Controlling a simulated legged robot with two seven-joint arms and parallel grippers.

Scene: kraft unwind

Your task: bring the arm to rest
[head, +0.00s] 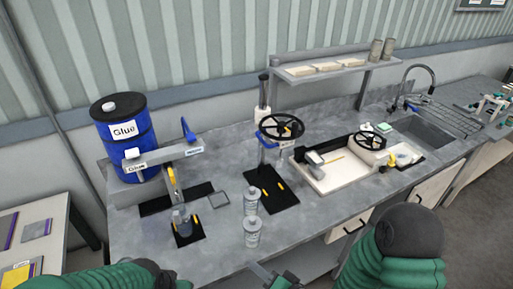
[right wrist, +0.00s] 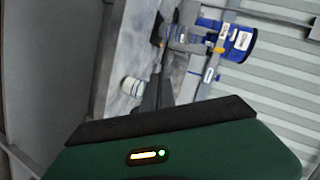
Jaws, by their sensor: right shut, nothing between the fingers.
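My right gripper (head: 272,277) shows at the bottom middle of the head view, in front of the workbench (head: 200,258) near its front edge. Its dark fingers (right wrist: 158,95) point away from the camera in the right wrist view. They are shut and hold nothing. My right arm's green sleeve fills the lower right of the head view. My left arm's green sleeve shows at the bottom left, and its fingers are not in view.
Two clear bottles (head: 252,233) stand close to my right gripper. A blue glue drum (head: 125,140), a black handwheel (head: 281,128), a pale tray (head: 322,180) and a sink (head: 430,135) are on the bench. A small table (head: 60,215) is at left.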

